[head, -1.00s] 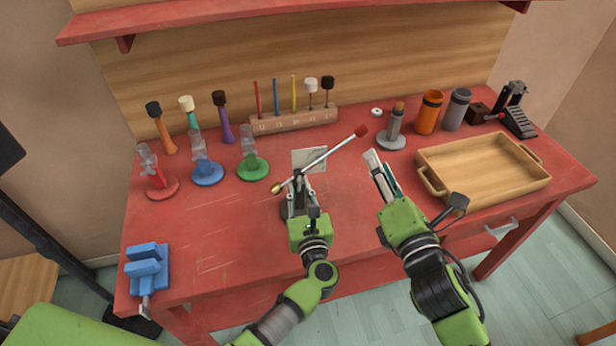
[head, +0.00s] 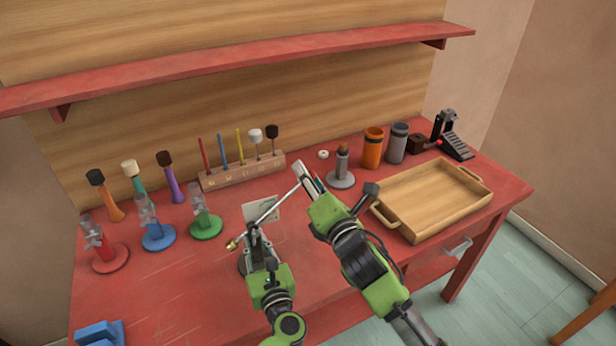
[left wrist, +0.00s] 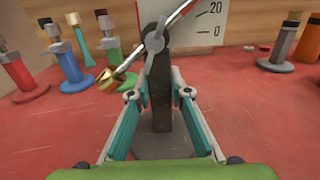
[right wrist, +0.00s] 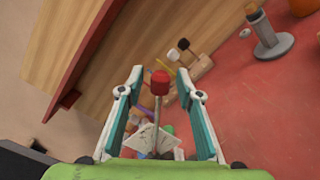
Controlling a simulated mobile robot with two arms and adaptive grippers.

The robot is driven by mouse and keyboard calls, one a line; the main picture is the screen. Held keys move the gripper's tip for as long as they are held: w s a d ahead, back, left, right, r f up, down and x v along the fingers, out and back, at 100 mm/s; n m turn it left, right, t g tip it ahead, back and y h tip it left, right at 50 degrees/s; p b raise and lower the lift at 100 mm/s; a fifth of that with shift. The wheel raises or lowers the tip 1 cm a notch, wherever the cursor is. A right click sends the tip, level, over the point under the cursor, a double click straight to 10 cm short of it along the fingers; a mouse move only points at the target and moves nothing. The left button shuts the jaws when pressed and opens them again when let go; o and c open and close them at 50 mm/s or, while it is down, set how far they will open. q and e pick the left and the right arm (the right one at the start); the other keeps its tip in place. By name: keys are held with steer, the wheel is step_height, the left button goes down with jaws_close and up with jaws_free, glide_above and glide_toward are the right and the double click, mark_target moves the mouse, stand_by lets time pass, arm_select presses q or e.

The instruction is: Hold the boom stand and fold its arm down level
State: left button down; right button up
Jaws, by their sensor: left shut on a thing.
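The boom stand's dark post (left wrist: 162,95) stands upright between the fingers of my left gripper (left wrist: 160,94), which is shut on it. The stand's silver arm (head: 268,211) is tilted, rising to the right from a brass weight (head: 232,243) at its low end. A wing-shaped knob (left wrist: 154,42) is at its pivot. The arm's red tip (right wrist: 160,82) shows between the spread fingers of my right gripper (right wrist: 158,84), which is open. In the head view my right gripper (head: 306,178) covers the tip. I cannot tell whether the fingers touch it.
A white angle card (head: 258,208) stands behind the stand. Colored stands and mallets fill the left, with a mallet block (head: 243,171) at the back. A wooden tray (head: 460,186) is at the right. A blue clamp (head: 100,333) is at the front left edge.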

steer(key=shift+w, duration=0.1)
jaws_close()
steer(key=shift+w+d+f+m, duration=0.2)
steer(key=shift+d+f+m, duration=0.2)
steer(key=shift+f, duration=0.25)
step_height(320, 180, down, 10)
steer(key=w+d+m, duration=0.1)
steer(key=d+m, duration=0.1)
steer(key=m, duration=0.4)
steer(key=shift+d+m, duration=0.3)
steer(key=shift+m, duration=0.1)
jaws_free()
